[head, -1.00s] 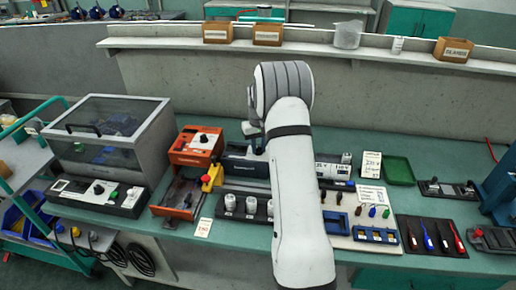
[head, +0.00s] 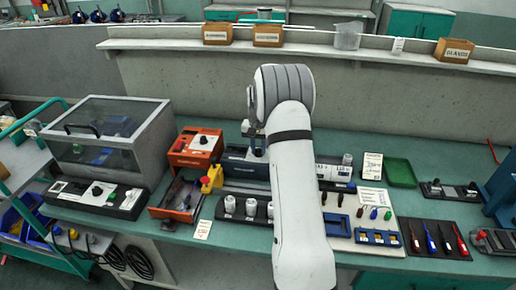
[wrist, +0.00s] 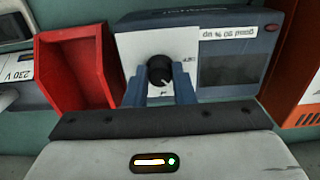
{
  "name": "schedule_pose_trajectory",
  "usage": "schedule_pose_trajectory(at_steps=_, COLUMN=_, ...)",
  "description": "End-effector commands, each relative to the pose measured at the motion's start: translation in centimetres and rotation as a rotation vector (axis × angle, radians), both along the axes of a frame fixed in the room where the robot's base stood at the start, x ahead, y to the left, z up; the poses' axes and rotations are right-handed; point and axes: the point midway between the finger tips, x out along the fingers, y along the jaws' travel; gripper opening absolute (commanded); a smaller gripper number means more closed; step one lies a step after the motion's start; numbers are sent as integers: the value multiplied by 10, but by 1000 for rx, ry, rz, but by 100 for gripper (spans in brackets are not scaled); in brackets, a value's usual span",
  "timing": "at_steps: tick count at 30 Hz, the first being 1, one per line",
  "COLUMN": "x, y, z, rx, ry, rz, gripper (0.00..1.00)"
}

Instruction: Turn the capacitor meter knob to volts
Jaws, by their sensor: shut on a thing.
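The capacitor meter is a dark blue box (wrist: 235,40) with a white panel, a grey display and a small red button. It fills the upper middle of the wrist view. Its round black knob (wrist: 160,71) sits on the white panel and carries a short pale mark towards the lower right. My gripper (wrist: 160,88) is shut on the knob, one blue finger on each side. Most panel lettering is hidden or too small to read. In the head view the dark blue meter (head: 238,168) stands on the bench, partly behind my gripper (head: 257,150) and arm, and the knob is hidden.
In the wrist view a red bin (wrist: 72,72) stands left of the meter and an orange unit (wrist: 300,85) stands close on the right. In the head view a black strip with white cylinders (head: 240,209) lies in front of the meter.

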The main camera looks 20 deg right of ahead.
Motion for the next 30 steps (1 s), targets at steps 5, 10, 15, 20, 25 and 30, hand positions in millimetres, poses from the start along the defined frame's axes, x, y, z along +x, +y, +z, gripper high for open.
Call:
schedule_pose_trajectory(at_steps=5, x=1, y=2, z=0, rx=2, ry=-1, rz=1, gripper=0)
schedule_pose_trajectory(at_steps=10, x=1, y=1, z=0, rx=2, ry=-1, rz=2, gripper=29)
schedule_pose_trajectory(at_steps=15, x=0, y=1, z=0, rx=2, ry=-1, rz=1, gripper=43)
schedule_pose_trajectory(at_steps=20, x=0, y=0, z=0, rx=1, ry=-1, rz=1, gripper=45)
schedule_pose_trajectory(at_steps=25, x=1, y=0, z=5, rx=0, ry=-2, rz=1, gripper=45)
schedule_pose_trajectory(at_steps=30, x=2, y=0, z=31, rx=-1, ry=-4, rz=1, gripper=45)
